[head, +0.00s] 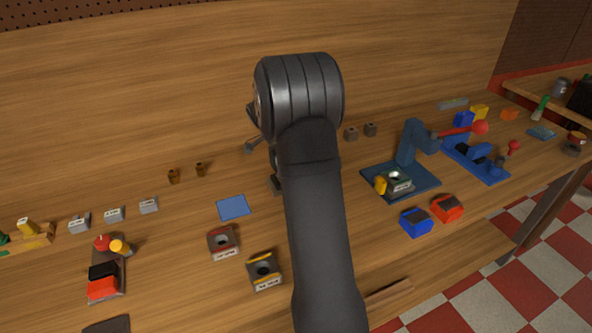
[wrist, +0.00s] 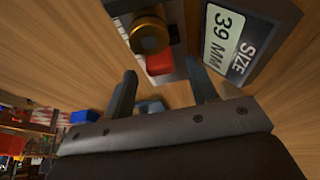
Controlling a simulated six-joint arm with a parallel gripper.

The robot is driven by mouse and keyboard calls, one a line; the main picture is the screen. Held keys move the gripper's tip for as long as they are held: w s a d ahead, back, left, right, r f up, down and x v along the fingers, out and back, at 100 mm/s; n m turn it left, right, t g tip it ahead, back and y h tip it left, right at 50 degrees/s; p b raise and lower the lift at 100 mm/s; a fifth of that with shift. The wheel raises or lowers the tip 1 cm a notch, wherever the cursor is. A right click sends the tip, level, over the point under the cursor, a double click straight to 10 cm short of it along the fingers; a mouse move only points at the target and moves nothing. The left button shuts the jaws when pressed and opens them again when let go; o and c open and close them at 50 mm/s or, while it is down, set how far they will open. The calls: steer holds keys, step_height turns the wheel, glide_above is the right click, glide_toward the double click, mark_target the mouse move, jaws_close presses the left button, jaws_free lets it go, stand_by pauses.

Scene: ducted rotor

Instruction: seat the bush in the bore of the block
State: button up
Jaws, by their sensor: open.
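My gripper (wrist: 163,85) is open in the wrist view, with its two fingers apart and nothing clearly held between them. Just beyond the fingertips is a round brass-coloured piece with a dark centre (wrist: 149,35), possibly a bush; a red part (wrist: 159,63) lies below it. Beside them a label reads "SIZE 39 MM" (wrist: 232,42). In the head view my arm hides most of the gripper and what is under it. Blocks with round bores stand on the bench: one red-trimmed (head: 222,242) and one yellow-trimmed (head: 264,270). Two brown bushes (head: 173,177) (head: 200,169) stand farther back.
Two grey bushes (head: 351,134) (head: 370,129) stand behind the arm. A blue press (head: 418,143) holds another block (head: 399,182) on its base. Blue (head: 416,222) and red (head: 447,208) pieces lie in front. A blue pad (head: 233,207) and small labelled grey blocks (head: 114,215) lie left.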

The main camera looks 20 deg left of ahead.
steer(key=shift+x, duration=1.9)
